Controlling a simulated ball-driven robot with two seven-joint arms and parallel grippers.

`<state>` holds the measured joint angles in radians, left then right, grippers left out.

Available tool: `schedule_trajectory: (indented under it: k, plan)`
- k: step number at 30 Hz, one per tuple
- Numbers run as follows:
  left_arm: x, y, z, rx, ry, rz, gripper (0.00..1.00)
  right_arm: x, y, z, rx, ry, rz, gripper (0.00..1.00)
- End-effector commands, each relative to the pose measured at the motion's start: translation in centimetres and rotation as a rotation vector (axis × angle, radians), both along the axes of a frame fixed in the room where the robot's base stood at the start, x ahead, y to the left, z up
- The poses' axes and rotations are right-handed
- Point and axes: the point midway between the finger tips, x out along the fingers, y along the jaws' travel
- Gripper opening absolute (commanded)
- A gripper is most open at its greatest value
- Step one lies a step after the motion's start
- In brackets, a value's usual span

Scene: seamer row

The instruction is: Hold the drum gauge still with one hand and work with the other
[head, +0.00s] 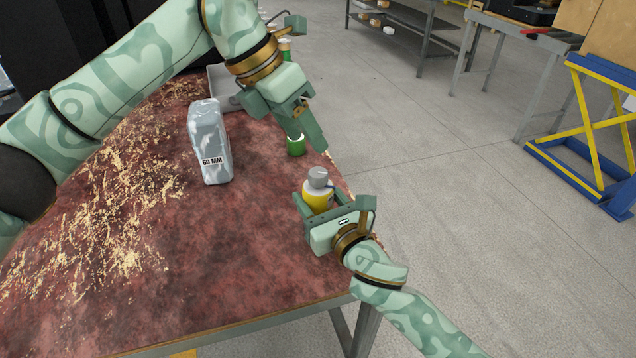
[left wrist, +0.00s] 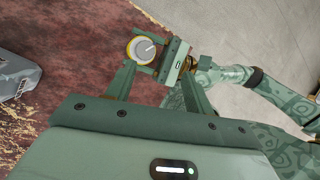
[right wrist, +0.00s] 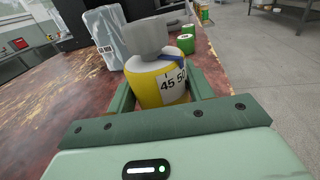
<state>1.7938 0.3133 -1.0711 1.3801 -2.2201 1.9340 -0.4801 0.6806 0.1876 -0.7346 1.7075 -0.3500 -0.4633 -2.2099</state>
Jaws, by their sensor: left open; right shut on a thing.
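The drum gauge (head: 318,197) is a yellow cylinder with a grey knob on top. It stands upright near the table's right edge. Its white band with the numbers 45 and 50 shows in the right wrist view (right wrist: 160,85). My right gripper (head: 320,212) is shut on its yellow body from the near side. My left gripper (head: 312,140) is open and empty, above and beyond the gauge. In the left wrist view the gauge's round top (left wrist: 143,50) shows from above, between and beyond the spread fingers.
A grey block marked 60 MM (head: 210,145) stands on the worn red table (head: 230,270), left of the gauge. A green cylinder (head: 296,146) stands behind the gauge. A grey tray (head: 222,78) is farther back. The table's front middle is clear.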

Motion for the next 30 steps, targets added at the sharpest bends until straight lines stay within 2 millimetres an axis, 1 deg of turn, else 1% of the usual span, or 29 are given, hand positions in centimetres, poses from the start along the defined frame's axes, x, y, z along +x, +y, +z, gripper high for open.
schedule_trajectory:
  k: [1, 2, 4, 5, 6, 8, 9, 11, 12, 15, 18, 21, 24, 26, 29, 30]
  plan:
    - [-0.2, -0.4, -0.7, -0.076, 0.098, 0.088, 0.53, 0.0, 0.0, 0.0, 0.000, -0.001, 0.000, 0.25]
    - [-0.3, -0.7, -1.0, -0.128, 0.172, 0.159, 0.53, 0.0, 0.0, 0.0, 0.000, -0.001, 0.000, 0.25]
    - [-0.4, -0.9, -1.6, -0.257, 0.384, 0.345, 0.53, 0.0, 0.0, 0.0, 0.000, -0.001, 0.000, 0.25]
    - [-0.4, -0.8, -1.9, -0.310, 0.489, 0.429, 0.53, 0.0, 0.0, 0.0, 0.000, -0.001, 0.000, 0.25]
    - [-0.3, -0.6, -2.4, -0.376, 0.636, 0.543, 0.53, 0.0, 0.0, 0.0, 0.000, -0.001, 0.000, 0.25]
    - [-0.1, 0.1, -3.2, -0.459, 0.868, 0.707, 0.53, 0.0, 0.0, 0.0, 0.000, -0.001, 0.000, 0.25]
    - [0.2, 0.8, -3.8, -0.504, 1.025, 0.811, 0.53, 0.0, 0.0, 0.0, 0.000, -0.001, 0.000, 0.25]
    - [0.6, 2.2, -4.8, -0.557, 1.256, 0.952, 0.53, 0.0, 0.0, 0.0, 0.000, -0.001, 0.000, 0.25]
    - [0.8, 3.1, -5.5, -0.582, 1.405, 1.034, 0.53, 0.0, 0.0, 0.0, 0.000, 0.000, 0.000, 0.25]
    - [1.3, 5.5, -7.5, -0.616, 1.732, 1.195, 0.53, 0.0, 0.0, 0.0, 0.000, 0.000, 0.000, 0.25]
    - [1.5, 7.6, -9.1, -0.625, 1.975, 1.296, 0.53, 0.0, 0.0, 0.0, 0.000, 0.000, 0.000, 0.25]
    - [1.6, 8.8, -10.1, -0.623, 2.122, 1.347, 0.53, 0.0, 0.0, 0.0, 0.000, 0.000, 0.000, 0.25]
    - [1.6, 8.9, -10.5, -0.618, 2.185, 1.364, 0.53, 0.0, 0.0, 0.0, 0.000, 0.000, 0.000, 0.25]
    - [1.6, 8.2, -10.6, -0.617, 2.195, 1.367, 0.53, 0.0, 0.0, 0.0, 0.000, 0.000, 0.001, 0.25]
    - [1.7, 6.3, -10.5, -0.616, 2.193, 1.365, 0.53, 0.0, 0.0, 0.0, 0.000, 0.000, 0.000, 0.25]
    - [1.8, 5.4, -10.5, -0.616, 2.194, 1.363, 0.53, 0.0, 0.0, 0.0, 0.000, 0.000, 0.000, 0.25]
